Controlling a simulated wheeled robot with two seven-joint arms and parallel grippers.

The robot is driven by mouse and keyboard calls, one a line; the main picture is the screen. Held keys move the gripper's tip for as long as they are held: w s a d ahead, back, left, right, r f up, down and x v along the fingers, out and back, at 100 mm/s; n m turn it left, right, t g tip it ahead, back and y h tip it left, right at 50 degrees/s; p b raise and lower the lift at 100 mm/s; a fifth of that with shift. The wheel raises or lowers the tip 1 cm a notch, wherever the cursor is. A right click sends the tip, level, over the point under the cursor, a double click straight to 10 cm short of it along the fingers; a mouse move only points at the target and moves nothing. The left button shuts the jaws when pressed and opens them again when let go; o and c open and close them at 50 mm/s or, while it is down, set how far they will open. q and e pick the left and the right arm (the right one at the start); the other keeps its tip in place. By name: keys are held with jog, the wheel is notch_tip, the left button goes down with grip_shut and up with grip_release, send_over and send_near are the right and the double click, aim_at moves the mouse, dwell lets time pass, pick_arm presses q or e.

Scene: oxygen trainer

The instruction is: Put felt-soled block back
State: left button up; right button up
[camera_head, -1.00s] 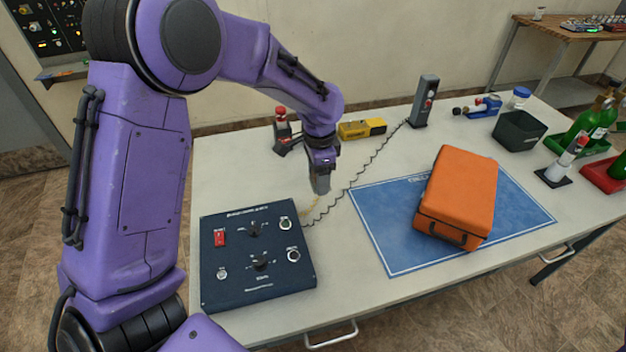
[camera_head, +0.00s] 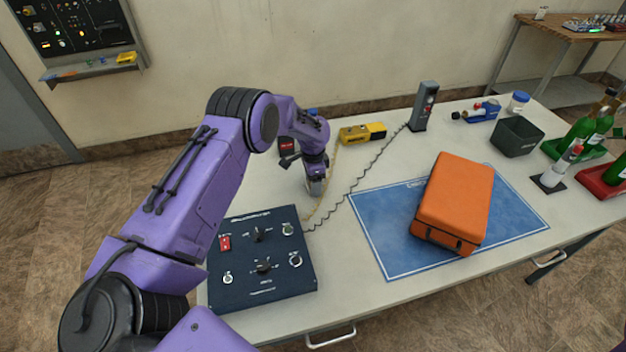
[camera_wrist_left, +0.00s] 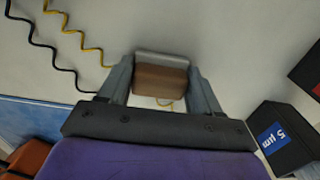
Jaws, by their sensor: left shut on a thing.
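My left gripper (camera_head: 316,187) is over the table, behind the dark control box. In the left wrist view its fingers (camera_wrist_left: 162,85) are shut on a small block (camera_wrist_left: 160,78), brown with a pale grey layer along one side. The fingers press on its two opposite ends. In the head view the block is mostly hidden by the gripper, and I cannot tell whether it touches the table. My right gripper is not in view.
The control box (camera_head: 262,288) stands in front. A blue mat (camera_head: 385,245) bears an orange case (camera_head: 455,200). A yellow device (camera_head: 362,132) and a grey post (camera_head: 424,105) stand behind, with coiled cords crossing nearby. A dark "5 µm" block (camera_wrist_left: 285,140) is close beside the gripper.

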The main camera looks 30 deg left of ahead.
pick_arm(q)
jog(key=shift+f, duration=0.1)
jog(key=shift+d+f, duration=0.1)
jog(key=o, duration=0.9)
jog(key=shift+o, duration=0.2)
jog(key=shift+r, duration=0.35)
jog(key=shift+w+r, duration=0.1)
jog(key=shift+r, duration=0.2)
notch_tip(320, 180, up, 11)
jog(key=b, duration=0.3)
